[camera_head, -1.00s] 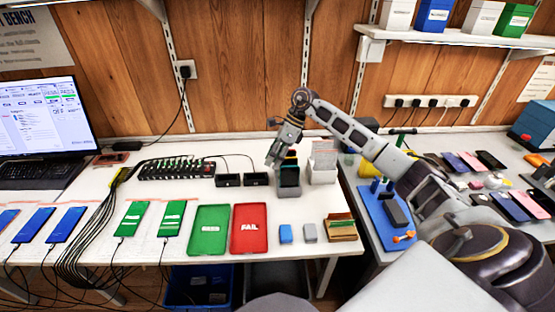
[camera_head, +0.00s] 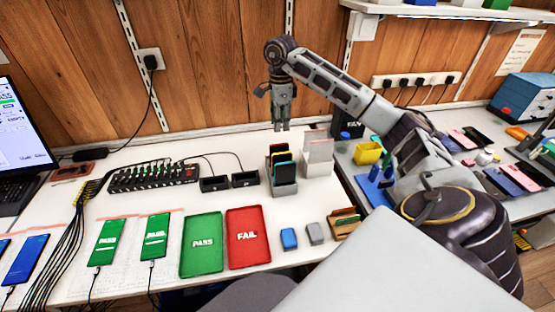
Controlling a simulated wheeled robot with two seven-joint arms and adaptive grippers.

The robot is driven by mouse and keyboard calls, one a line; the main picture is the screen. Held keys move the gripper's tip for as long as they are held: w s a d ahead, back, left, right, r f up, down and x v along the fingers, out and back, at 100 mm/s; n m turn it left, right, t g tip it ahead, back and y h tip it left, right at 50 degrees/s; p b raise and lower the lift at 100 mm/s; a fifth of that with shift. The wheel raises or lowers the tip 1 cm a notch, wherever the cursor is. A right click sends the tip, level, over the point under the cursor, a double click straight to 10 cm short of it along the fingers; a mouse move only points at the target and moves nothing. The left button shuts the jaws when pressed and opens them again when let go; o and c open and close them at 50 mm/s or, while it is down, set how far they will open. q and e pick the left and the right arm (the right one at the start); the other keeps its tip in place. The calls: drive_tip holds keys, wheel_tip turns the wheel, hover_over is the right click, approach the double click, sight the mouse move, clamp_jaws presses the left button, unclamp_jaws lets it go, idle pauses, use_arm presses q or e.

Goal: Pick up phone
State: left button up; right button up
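Several phones (camera_head: 283,153) with black, green, yellow and red edges stand upright in a grey slotted holder (camera_head: 284,188) at the middle of the bench. Two phones with green PASS screens, one (camera_head: 107,242) and another (camera_head: 155,236), lie cabled at the left. A blue-screen phone (camera_head: 26,260) lies further left. My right gripper (camera_head: 281,128) points down above and behind the holder, apart from the phones. Nothing shows in its fingers, but their opening is too small to judge. My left gripper is out of view.
A green PASS tray (camera_head: 202,261) and a red FAIL tray (camera_head: 248,254) lie empty in front. A black USB hub (camera_head: 153,177) and cables are at the left. A white card holder (camera_head: 318,158) stands close right of the phone holder. More phones (camera_head: 503,183) lie on the right bench.

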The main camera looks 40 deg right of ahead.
drive_tip(key=shift+f, duration=4.35)
drive_tip(key=shift+f, duration=0.1)
drive_tip(key=shift+a+f, duration=0.2)
drive_tip(key=shift+f, duration=2.3)
clamp_jaws()
